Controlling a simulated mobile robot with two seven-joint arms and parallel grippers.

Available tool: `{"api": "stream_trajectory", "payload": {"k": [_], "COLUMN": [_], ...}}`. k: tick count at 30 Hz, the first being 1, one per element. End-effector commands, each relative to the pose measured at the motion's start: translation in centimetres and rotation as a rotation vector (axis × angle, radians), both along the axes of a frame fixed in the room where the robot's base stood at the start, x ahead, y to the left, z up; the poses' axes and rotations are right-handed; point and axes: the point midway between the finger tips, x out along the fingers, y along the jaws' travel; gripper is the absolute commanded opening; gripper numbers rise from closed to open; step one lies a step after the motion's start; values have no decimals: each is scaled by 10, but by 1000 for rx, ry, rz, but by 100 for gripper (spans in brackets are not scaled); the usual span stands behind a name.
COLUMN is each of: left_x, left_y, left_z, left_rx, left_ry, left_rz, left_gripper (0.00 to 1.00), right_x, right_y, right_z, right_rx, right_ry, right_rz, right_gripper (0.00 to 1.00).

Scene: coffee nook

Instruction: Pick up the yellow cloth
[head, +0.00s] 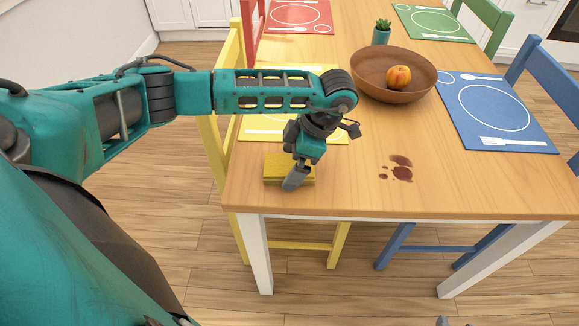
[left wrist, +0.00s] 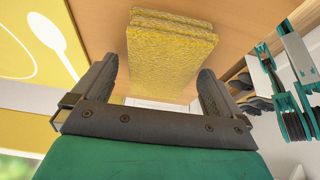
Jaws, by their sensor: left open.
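The yellow cloth (head: 275,169) lies folded on the wooden table near its front left corner. It also shows in the left wrist view (left wrist: 170,55) as a thick, layered yellow block. My left gripper (head: 294,180) is over the cloth in the head view and hides part of it. In the left wrist view its two fingers (left wrist: 155,95) are spread apart, with the cloth ahead between them and nothing held. I cannot tell whether a finger touches the cloth. My right gripper is not clearly in view.
A brown stain (head: 401,173) is on the table (head: 360,200) right of the cloth. A wooden bowl (head: 368,88) holds an orange fruit (head: 398,77). A yellow placemat (head: 260,129) lies behind the cloth, a blue one (head: 491,108) at right. A yellow chair (head: 216,150) stands at the left edge.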

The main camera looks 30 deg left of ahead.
Motion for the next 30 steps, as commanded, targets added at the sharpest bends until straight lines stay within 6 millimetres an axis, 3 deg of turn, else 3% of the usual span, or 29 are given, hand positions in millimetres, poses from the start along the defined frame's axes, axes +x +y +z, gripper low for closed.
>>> {"api": "stream_trajectory", "payload": {"k": [21, 30], "left_x": [0, 0], "left_y": [0, 0], "left_z": [-5, -5], "left_rx": [-1, -1], "left_ry": [-1, -1], "left_rz": [0, 0], "left_gripper": [100, 73], "right_x": [0, 1], "right_y": [0, 0], "right_z": [-5, -5], "right_rx": [0, 0], "right_ry": [2, 1], "right_rz": [0, 0], "right_gripper": [43, 43]}}
